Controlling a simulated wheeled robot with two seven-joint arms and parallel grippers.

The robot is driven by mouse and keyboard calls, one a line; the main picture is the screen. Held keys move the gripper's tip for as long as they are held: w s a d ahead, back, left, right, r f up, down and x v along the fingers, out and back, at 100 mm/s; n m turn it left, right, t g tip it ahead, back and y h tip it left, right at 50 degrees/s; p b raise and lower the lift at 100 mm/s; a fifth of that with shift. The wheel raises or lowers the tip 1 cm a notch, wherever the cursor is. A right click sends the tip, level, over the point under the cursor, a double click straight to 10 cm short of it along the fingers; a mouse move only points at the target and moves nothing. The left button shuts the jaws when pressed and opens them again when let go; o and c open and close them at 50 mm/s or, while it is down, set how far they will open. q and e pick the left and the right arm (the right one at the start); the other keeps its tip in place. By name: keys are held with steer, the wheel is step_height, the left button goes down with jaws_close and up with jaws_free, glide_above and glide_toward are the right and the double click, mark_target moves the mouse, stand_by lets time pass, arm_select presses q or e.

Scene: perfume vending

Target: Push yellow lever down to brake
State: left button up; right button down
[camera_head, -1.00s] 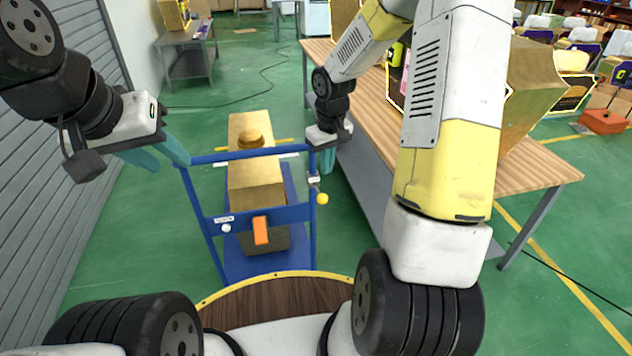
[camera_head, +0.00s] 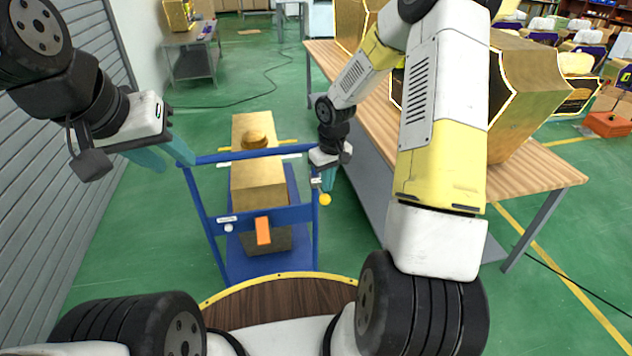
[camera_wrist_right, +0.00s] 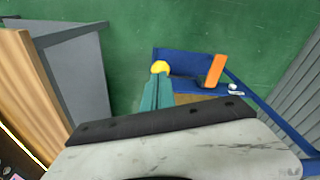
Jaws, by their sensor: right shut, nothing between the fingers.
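The yellow lever shows as a round yellow knob (camera_head: 325,199) on the right side of the blue cart (camera_head: 262,214). Its knob also shows in the right wrist view (camera_wrist_right: 160,67). My right gripper (camera_head: 328,187) is shut and empty, pointing down just above the knob. In the right wrist view its teal fingertips (camera_wrist_right: 159,77) overlap the lower edge of the knob; I cannot tell if they touch it. My left gripper (camera_head: 170,162) is open, with its fingers apart at the left end of the cart's top handle bar.
A wooden-topped table (camera_head: 530,178) stands close to the right of the cart. A grey slatted wall (camera_head: 50,200) is at the left. Green floor is open behind the cart.

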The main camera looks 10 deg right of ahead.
mark_target(326, 197)
steer(key=shift+w+a+f, duration=0.1)
steer(key=shift+w+f, duration=0.1)
steer(key=shift+f, duration=1.8)
steer(key=shift+f, duration=2.15)
steer(key=s, duration=0.1)
steer(key=s+d+r, duration=0.1)
steer(key=shift+s, duration=0.4)
steer(key=shift+r, duration=0.1)
step_height(326, 197, up, 8)
steer(key=shift+s+d, duration=0.2)
steer(key=shift+s, duration=0.2)
